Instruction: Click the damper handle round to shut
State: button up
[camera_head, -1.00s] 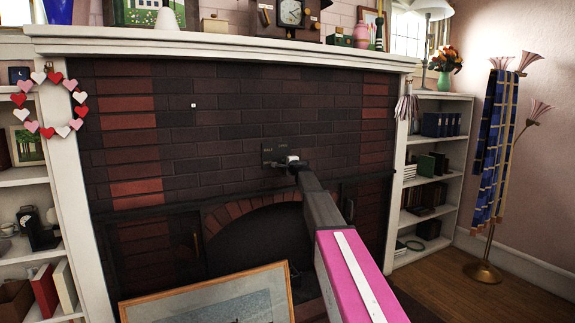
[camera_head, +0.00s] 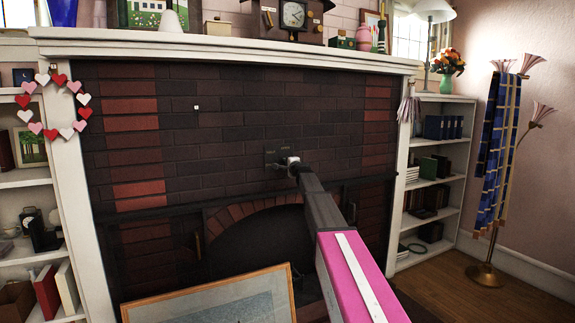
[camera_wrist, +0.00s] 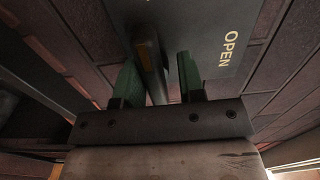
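The damper plate (camera_head: 271,157) is a dark panel on the brick chimney breast above the arched firebox. In the wrist view the plate (camera_wrist: 200,30) fills the top and bears the word OPEN at its right. The damper handle (camera_wrist: 152,65) is a dark bar with a brownish strip, standing out from the plate. My gripper (camera_wrist: 158,75) has its two green-padded fingers apart, one on each side of the handle. Gaps show between the pads and the bar, so I see no grip on it. In the head view my gripper (camera_head: 292,161) is at the plate and partly hides the handle.
A framed picture (camera_head: 215,302) leans low in front of the firebox (camera_head: 262,240). The white mantel (camera_head: 230,44) runs above, crowded with ornaments. Shelves flank the fireplace, with a heart wreath (camera_head: 80,85) at left. A floor lamp (camera_head: 486,272) with a blue cloth stands right.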

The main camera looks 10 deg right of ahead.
jog(key=shift+w+f, duration=0.2)
jog(key=shift+w, duration=0.2)
jog(key=shift+s+f, duration=0.15)
jog(key=shift+s, duration=0.2)
jog(key=v, duration=1.1)
jog(key=shift+r, duration=0.45)
jog(key=shift+f, duration=0.1)
